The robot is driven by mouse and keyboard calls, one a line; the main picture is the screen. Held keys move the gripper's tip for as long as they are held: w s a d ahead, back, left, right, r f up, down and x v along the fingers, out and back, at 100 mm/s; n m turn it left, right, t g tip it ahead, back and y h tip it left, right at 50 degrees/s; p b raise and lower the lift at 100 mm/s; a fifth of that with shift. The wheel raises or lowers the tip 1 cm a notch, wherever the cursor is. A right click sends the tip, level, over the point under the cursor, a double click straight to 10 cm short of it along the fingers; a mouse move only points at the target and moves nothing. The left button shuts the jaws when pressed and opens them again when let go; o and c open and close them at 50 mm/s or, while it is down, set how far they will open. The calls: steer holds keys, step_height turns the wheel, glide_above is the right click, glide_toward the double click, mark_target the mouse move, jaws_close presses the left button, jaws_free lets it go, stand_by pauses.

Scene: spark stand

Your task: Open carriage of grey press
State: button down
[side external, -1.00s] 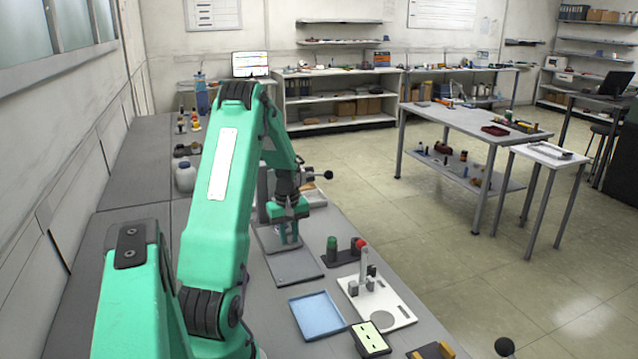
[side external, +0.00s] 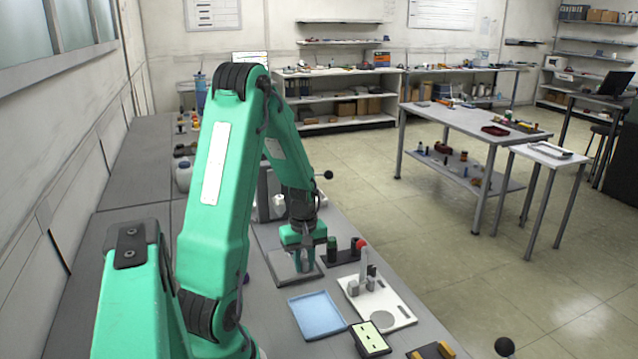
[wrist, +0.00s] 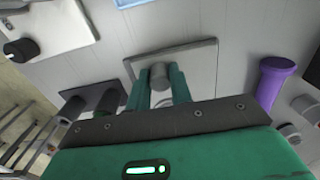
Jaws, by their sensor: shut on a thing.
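The grey press (side external: 263,195) stands behind my forearm in the side view, mostly hidden; a black ball (side external: 328,175) sticks out to the right of my wrist, and I cannot tell fully how it joins the press. A flat grey base plate (side external: 284,272) lies in front of it, also seen in the wrist view (wrist: 205,62). My gripper (side external: 304,266) is low over this plate, pointing down. In the wrist view my gripper (wrist: 159,85) is shut on a dark grey upright knob (wrist: 160,74), with one finger on each side. The carriage's own outline is hard to make out.
A dark stand with two posts (side external: 345,252) is close on the right. A white board with a red-tipped lever (side external: 388,312) and a blue tray (side external: 318,318) lie nearer the camera. In the wrist view a purple cylinder (wrist: 272,80) is right of the plate.

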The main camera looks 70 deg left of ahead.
steer(key=shift+w+a, duration=0.1)
steer(key=c, duration=1.3)
jaws_free()
steer(key=shift+o, duration=0.2)
steer(key=shift+r, duration=0.1)
steer(key=shift+r, duration=3.85)
